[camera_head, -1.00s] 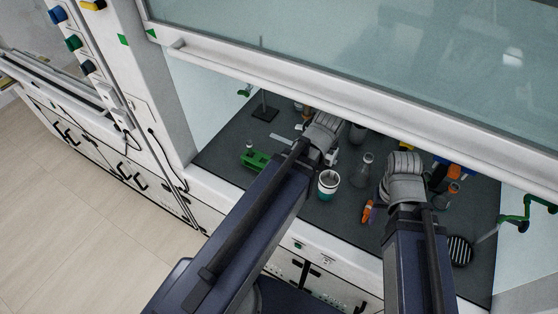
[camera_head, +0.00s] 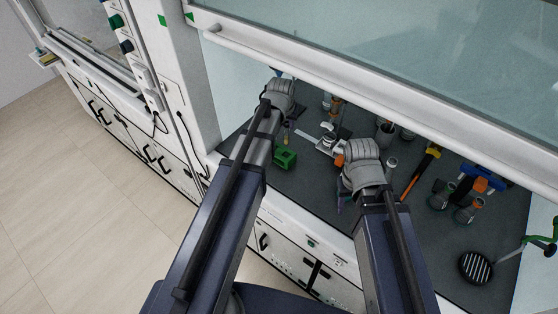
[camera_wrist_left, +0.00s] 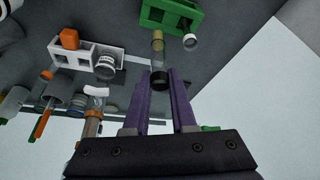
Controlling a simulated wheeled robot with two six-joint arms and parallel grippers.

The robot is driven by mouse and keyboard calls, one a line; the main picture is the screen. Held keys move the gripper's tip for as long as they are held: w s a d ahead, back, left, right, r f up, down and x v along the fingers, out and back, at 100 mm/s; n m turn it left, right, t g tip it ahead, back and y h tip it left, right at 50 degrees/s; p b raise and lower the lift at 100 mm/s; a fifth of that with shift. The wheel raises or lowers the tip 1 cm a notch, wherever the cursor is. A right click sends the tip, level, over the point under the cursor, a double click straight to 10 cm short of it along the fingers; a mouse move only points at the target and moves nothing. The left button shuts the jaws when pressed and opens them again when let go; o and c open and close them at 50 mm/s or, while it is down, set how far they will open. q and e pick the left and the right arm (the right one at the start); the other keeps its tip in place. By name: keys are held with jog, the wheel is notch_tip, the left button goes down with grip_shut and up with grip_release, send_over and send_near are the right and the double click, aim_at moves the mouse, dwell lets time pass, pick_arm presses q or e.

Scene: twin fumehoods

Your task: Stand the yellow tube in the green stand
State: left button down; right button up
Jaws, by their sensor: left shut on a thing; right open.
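The yellow tube (camera_wrist_left: 158,46), clear with a yellowish filling and a black cap, is held upper end first between the purple fingers of my left gripper (camera_wrist_left: 160,82). Its far end overlaps the edge of the green stand (camera_wrist_left: 153,14) in the left wrist view; I cannot tell whether it touches. The green stand also shows in the head view (camera_head: 285,158), just below my left wrist. Another tube with a pale round end (camera_wrist_left: 190,42) shows at the stand. My right gripper (camera_head: 342,198) is open, its fingers mostly hidden by its wrist.
A white rack (camera_wrist_left: 88,57) with an orange-capped item stands beside the green stand. Bottles, an orange-handled tool (camera_head: 415,176) and a black striped round thing (camera_head: 475,266) lie to the right. The hood sash (camera_head: 370,75) hangs above; the front bench left of centre is clear.

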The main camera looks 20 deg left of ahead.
aim_at(286, 141)
pick_arm(q)
jog(key=shift+f+b, duration=5.1)
pick_arm(e)
jog(key=shift+f, duration=5.15)
pick_arm(q)
jog(key=shift+r, duration=0.15)
pick_arm(e)
jog(key=shift+r, duration=0.15)
pick_arm(q)
jog(key=c, duration=1.2)
grip_release()
jog(key=shift+f, duration=0.25)
pick_arm(e)
jog(key=shift+f, duration=0.2)
pick_arm(q)
jog(key=o, duration=0.5)
jog(key=shift+c, duration=0.2)
jog(key=shift+r, duration=0.15)
pick_arm(e)
jog(key=shift+r, duration=0.15)
